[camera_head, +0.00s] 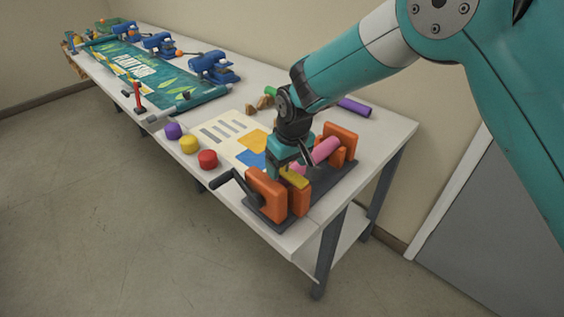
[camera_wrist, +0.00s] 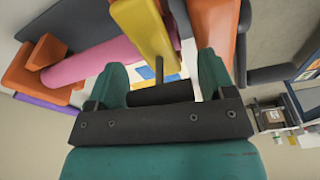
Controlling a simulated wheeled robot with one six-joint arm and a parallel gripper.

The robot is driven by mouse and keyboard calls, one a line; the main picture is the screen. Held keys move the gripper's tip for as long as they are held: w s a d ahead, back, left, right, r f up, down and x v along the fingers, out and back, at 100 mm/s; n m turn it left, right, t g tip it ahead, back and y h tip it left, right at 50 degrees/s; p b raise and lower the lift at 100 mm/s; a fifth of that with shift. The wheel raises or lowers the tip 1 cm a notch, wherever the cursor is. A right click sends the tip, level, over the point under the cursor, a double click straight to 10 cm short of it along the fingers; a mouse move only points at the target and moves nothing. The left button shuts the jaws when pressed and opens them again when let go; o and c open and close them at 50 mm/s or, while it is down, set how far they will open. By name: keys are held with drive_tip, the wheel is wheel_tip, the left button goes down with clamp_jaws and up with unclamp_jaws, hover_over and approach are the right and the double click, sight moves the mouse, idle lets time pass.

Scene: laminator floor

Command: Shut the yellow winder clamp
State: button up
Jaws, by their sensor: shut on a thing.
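The yellow winder clamp (camera_head: 296,178) is at the near orange block of the winder, beside the pink roll (camera_head: 322,151). In the wrist view the yellow clamp (camera_wrist: 146,28) is a bar at the top middle, with a thin rod leading to a dark cylindrical handle (camera_wrist: 160,93). My gripper (camera_head: 286,168) is over the near end of the winder, pointing down. In the wrist view its two teal fingers stand on either side of the handle, shut on it. The fingers partly hide the clamp in the head view, so I cannot tell its exact angle.
The winder has orange blocks (camera_head: 266,194) on a dark base and a black crank (camera_head: 228,180) at its left. Red (camera_head: 208,159), yellow and purple knobs line the table's front edge. A printed sheet (camera_head: 225,133) lies behind them. A green banner (camera_head: 140,75) and blue clamps are farther left.

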sight(291, 174)
drive_tip(key=shift+s+a+f, duration=0.15)
drive_tip(key=shift+s+f, duration=0.15)
drive_tip(key=shift+f, duration=0.2)
drive_tip(key=o, duration=1.2)
drive_tip(key=r+p, duration=0.1)
drive_tip(key=r, duration=0.2)
drive_tip(key=r+p, duration=0.2)
drive_tip(key=r, duration=0.1)
drive_tip(key=d+r+p, duration=0.1)
drive_tip(key=r+p, duration=0.1)
drive_tip(key=shift+s+d+r, duration=0.1)
drive_tip(key=shift+s+r, duration=0.15)
drive_tip(key=shift+r, duration=0.15)
